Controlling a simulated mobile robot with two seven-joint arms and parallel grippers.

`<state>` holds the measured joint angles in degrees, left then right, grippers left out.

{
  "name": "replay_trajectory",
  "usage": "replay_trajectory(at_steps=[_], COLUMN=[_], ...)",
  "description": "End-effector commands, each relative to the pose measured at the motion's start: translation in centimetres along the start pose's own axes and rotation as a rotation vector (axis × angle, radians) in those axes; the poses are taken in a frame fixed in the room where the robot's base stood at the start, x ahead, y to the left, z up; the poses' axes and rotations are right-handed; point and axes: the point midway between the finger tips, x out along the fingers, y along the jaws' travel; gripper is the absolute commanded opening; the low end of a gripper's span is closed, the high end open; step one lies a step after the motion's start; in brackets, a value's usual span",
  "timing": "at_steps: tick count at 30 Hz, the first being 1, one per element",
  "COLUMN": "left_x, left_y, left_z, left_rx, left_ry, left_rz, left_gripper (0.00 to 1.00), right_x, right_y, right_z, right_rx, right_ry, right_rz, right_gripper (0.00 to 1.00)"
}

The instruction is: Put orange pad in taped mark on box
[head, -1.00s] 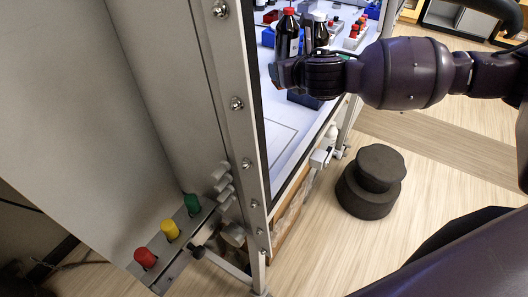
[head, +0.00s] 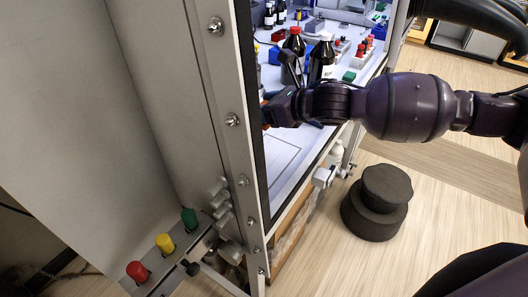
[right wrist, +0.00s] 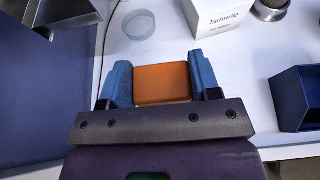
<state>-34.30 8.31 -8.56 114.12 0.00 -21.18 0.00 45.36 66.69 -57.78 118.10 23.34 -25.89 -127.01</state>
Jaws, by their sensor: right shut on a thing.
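The orange pad (right wrist: 162,84) is a flat, rounded block held between the two blue fingers of my right gripper (right wrist: 161,82) in the right wrist view. In the head view my right gripper (head: 272,110) reaches into the white-floored enclosure, and only a sliver of orange shows by its fingertips. A thin rectangular outline (head: 283,157) is marked on the white floor, nearer than the gripper and apart from it. The pad is above the floor, but its exact height is hard to tell. My left gripper is out of view.
A dark blue open box (right wrist: 302,97), a white carton (right wrist: 217,14) and a clear round dish (right wrist: 139,25) are around the gripper. Brown bottles (head: 322,57) stand behind it. The metal frame post (head: 232,120) edges the opening. A black stepped stool (head: 376,203) is outside.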

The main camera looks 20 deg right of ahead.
Motion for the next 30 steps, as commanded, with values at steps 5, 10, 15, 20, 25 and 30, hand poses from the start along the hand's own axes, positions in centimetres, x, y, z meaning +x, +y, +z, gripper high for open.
replay_trajectory(at_steps=[5, 10, 15, 20, 25, 30], left_x=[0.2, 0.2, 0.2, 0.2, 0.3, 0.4], left_y=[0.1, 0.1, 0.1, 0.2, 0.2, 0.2], left_z=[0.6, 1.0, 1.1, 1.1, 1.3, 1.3], left_rx=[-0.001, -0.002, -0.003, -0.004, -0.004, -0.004], left_ry=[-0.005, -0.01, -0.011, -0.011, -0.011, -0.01], left_rz=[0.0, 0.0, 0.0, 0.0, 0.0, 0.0], left_gripper=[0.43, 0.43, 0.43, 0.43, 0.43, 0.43], right_x=[1.6, 2.8, 3.4, 3.7, 4.5, 5.1], right_y=[0.1, 0.2, 0.2, 0.2, 0.3, 0.3], right_z=[-3.9, -6.8, -8.2, -8.9, -11.0, -12.4], right_rx=[0.008, 0.005, 0.002, 0.002, 0.004, 0.001], right_ry=[0.002, 0.001, 0.0, 0.0, 0.002, -0.001], right_rz=[0.001, -0.001, -0.001, -0.001, -0.001, -0.002], right_gripper=[0.3, 0.3, 0.3, 0.3, 0.3, 0.3])
